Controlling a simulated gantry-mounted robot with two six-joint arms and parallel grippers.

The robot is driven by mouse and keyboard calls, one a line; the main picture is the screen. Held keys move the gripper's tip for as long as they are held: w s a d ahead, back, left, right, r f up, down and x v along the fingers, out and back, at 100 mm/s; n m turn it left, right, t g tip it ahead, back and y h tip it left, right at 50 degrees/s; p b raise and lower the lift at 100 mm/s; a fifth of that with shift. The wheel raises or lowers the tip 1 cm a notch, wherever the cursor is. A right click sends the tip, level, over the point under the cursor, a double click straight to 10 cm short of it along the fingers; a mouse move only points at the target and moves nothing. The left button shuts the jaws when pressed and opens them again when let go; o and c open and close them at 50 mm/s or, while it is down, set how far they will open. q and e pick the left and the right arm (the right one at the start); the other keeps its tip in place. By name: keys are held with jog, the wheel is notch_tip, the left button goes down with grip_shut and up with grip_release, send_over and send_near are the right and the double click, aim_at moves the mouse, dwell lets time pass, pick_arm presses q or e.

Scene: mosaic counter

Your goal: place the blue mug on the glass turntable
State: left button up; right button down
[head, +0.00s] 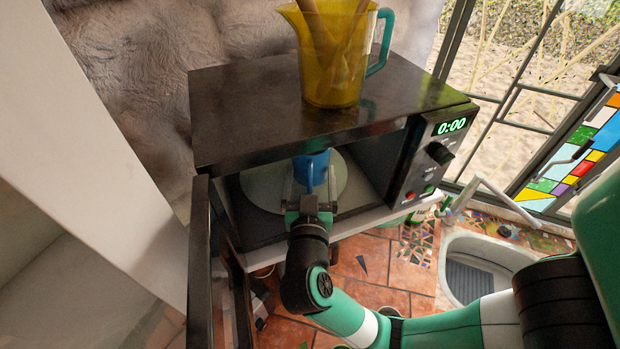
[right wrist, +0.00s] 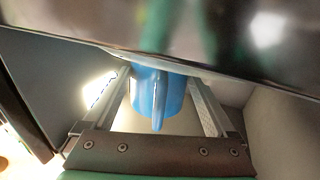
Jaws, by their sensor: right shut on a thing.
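The blue mug (head: 312,168) is inside the open microwave, over the round glass turntable (head: 258,187). My right gripper (head: 311,187) reaches in through the front opening and is shut on the mug. In the right wrist view the mug (right wrist: 158,95) sits upright between the two fingers, its handle facing the gripper's palm. The top of the mug is hidden by the microwave's upper edge. I cannot tell whether its base touches the turntable. My left gripper is not in view.
The black microwave (head: 240,125) has its door (head: 200,265) swung open at the left, close to my right arm. A yellow jug (head: 335,60) with a green handle stands on top. A sink (head: 480,262) is set in the tiled counter at right.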

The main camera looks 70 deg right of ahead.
jog(key=shift+w+d+f, duration=0.1)
jog(key=shift+d+f, duration=0.05)
jog(key=shift+f, duration=0.05)
grip_release()
jog(key=shift+f, duration=0.1)
jog(key=shift+a+r, duration=0.2)
jog(key=v, duration=1)
jog(key=shift+a, duration=0.3)
jog(key=shift+s+a+r, duration=0.1)
jog(key=shift+s+a, duration=0.2)
jog(key=shift+a, duration=0.2)
